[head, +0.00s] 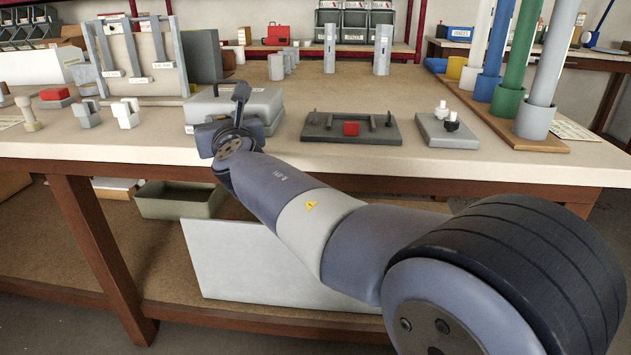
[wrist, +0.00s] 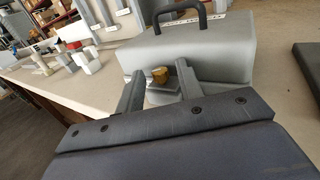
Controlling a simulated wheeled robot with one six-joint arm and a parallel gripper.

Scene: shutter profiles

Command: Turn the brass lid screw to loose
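A grey box with a black carry handle stands on the workbench; its lid (head: 262,101) shows behind my wrist in the head view. In the wrist view the box (wrist: 225,50) fills the upper middle, with a pale label near the handle. The brass lid screw (wrist: 160,75) sits on the near face of the box, above a small light plate. My gripper (wrist: 159,83) is open, with one finger on each side of the screw and a gap visible on both sides. Whether the fingertips reach past the screw is hard to tell. In the head view my wrist hides the screw.
Right of the box are a dark fixture (head: 315,131) with a red block and a grey plate (head: 450,139) with small knobs. Left are small white and grey fittings (head: 126,113). Tall tubes in coloured sockets (head: 534,119) stand far right. Bare bench separates these.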

